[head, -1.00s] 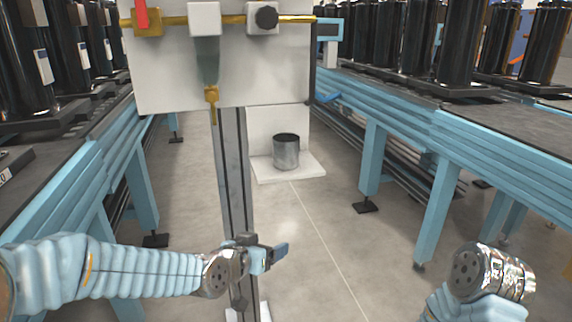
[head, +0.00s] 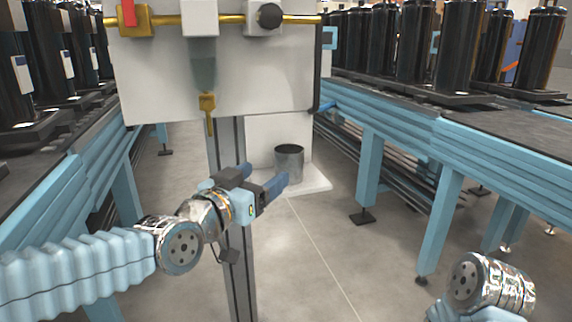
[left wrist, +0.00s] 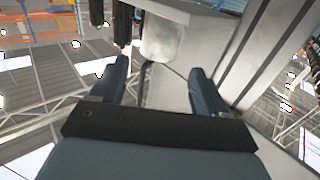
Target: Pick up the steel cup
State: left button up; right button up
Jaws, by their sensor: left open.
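The steel cup (head: 289,163) looks like an open-topped grey cylinder. It stands upright on a white slab behind the post in the head view. My left gripper (head: 264,178) is open and empty, with its blue fingers pointing up and right. In the head view its fingertips appear just left of and below the cup; the depth gap is hard to judge. My right gripper is out of view.
A white panel (head: 270,80) with a brass pipe (head: 235,18) hangs on a grey post (head: 235,270) close to my left gripper. Blue conveyor frames (head: 460,145) with black cylinders stand on both sides. The floor (head: 330,265) between them is mostly clear.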

pick_arm(q)
send_near(295, 152)
jog(key=x, duration=0.3)
jog(key=shift+w+d+p, duration=0.25)
jog(key=shift+w+p, duration=0.05)
jog(key=p+x, duration=0.1)
jog(key=x, duration=0.4)
jog(key=shift+w, duration=0.2)
jog(key=c, duration=0.7)
